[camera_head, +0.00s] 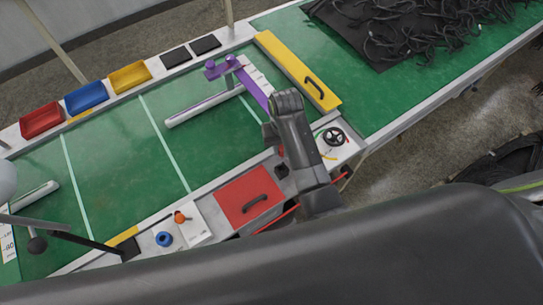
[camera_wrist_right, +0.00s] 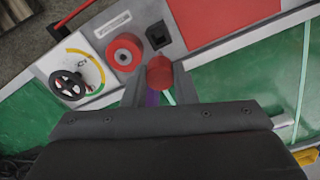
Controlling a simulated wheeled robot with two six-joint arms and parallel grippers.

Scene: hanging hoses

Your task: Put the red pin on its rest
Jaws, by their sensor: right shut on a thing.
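My right gripper (camera_wrist_right: 158,84) is shut on the red pin (camera_wrist_right: 160,70), whose round red head shows between the fingers in the right wrist view. A little purple shows below the head. The pin's lower part is hidden. In the head view my right arm covers much of this area, and a bit of red shows by the gripper. My left gripper is not in view.
A black handwheel (camera_head: 333,136) stands on the panel. A red lid with a handle (camera_head: 250,196) lies left of my right arm. A purple arm (camera_head: 252,86) reaches over the green table (camera_head: 140,150). A yellow bar (camera_head: 295,68) crosses behind. Black hoses (camera_head: 420,30) lie far right.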

